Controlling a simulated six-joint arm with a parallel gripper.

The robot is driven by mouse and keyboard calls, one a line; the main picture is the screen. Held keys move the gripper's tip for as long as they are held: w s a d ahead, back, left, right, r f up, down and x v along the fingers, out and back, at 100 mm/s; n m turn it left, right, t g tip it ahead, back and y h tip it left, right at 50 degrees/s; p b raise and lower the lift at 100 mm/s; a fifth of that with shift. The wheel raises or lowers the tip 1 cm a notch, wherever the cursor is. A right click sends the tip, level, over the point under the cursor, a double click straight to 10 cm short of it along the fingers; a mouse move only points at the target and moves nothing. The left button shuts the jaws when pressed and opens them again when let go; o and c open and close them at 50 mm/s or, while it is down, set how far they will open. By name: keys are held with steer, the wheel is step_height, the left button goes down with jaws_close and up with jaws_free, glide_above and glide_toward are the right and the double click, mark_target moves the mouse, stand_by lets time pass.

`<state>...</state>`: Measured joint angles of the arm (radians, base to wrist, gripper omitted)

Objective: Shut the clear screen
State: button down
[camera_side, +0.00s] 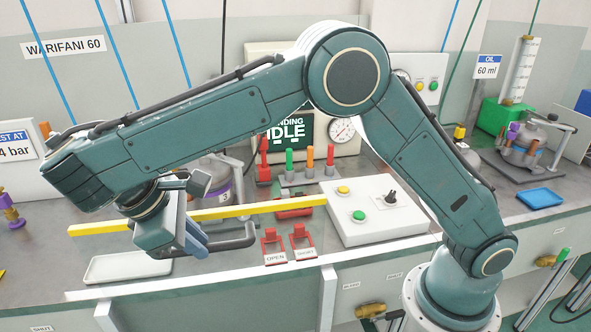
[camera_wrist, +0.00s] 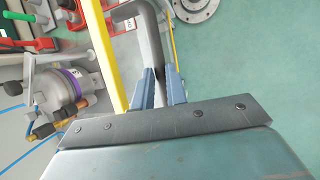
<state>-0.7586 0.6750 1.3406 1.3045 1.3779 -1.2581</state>
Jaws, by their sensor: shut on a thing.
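The clear screen shows mainly as a yellow bar (camera_side: 270,208) running across the bench front, also seen in the wrist view (camera_wrist: 106,50). Its transparent pane is hard to make out. A dark grey bent handle (camera_side: 238,240) stands out in front of the bar. My gripper (camera_side: 196,240) is shut on this handle, left of its right-hand bend. In the wrist view the handle (camera_wrist: 149,40) passes between my two blue fingers (camera_wrist: 160,88). A grey compressor with a purple band (camera_wrist: 64,88) is behind the bar, partly hidden by my arm in the side view.
Red OPEN and SHUT-type tabs (camera_side: 274,248) stand right of the handle. A white control box (camera_side: 375,212) with buttons is further right. An empty white tray (camera_side: 128,267) lies at front left. A blue tray (camera_side: 540,197) is far right. A display (camera_side: 290,130) reads IDLE.

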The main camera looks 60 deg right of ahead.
steer(key=shift+w+r, duration=0.1)
steer(key=c, duration=1.5)
jaws_free()
steer(key=shift+c, duration=0.2)
steer(key=shift+o, duration=0.7)
steer(key=shift+f, duration=0.35)
